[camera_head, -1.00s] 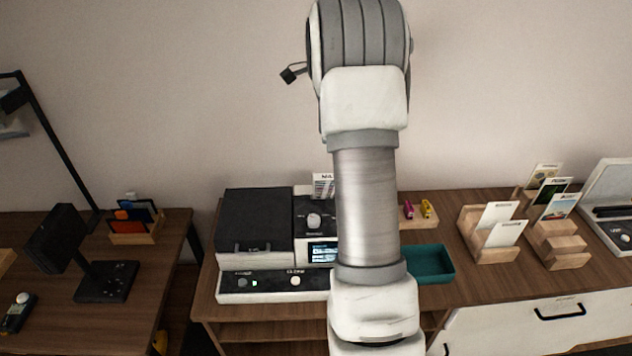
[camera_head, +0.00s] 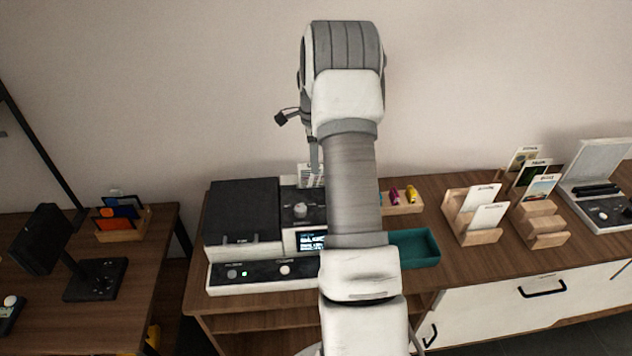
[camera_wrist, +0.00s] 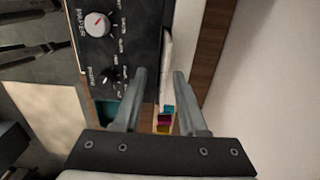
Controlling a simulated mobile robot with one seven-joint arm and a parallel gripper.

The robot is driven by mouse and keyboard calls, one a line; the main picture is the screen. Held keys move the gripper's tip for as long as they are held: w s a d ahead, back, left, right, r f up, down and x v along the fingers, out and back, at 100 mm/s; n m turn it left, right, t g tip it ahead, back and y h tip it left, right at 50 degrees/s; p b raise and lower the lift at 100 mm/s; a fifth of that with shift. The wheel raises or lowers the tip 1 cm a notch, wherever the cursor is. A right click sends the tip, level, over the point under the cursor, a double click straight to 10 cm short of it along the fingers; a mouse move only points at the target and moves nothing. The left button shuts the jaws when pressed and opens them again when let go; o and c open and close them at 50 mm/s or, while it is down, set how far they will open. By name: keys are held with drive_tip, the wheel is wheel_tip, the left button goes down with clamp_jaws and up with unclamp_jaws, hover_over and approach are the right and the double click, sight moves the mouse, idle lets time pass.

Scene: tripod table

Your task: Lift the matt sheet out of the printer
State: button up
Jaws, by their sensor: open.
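The printer (camera_head: 241,250) is a dark and white machine with a lit screen, on the wooden table; my arm hides its right part. A pale printed sheet (camera_head: 312,175) stands upright at its back, partly hidden. In the wrist view a white sheet-like edge (camera_wrist: 166,62) shows nearly edge-on beside the printer's dark panel (camera_wrist: 120,40). I cannot tell whether it is the matt one. My gripper (camera_wrist: 160,76) is open, its fingers on either side of this white edge in the picture. Contact cannot be told. In the head view a finger (camera_head: 313,153) shows just above the sheet.
A teal tray (camera_head: 430,257) lies right of the printer. Behind it is a small wooden holder (camera_head: 405,208) with coloured items. Wooden card racks (camera_head: 465,232) stand further right. A wall rises close behind. A lamp stands on the left table (camera_head: 40,295).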

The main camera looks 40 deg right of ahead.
drive_tip(key=f, duration=0.3)
drive_tip(key=d+f+p, duration=0.1)
drive_tip(key=f, duration=0.1)
drive_tip(key=shift+w, duration=0.1)
drive_tip(key=shift+c, duration=0.2)
clamp_jaws()
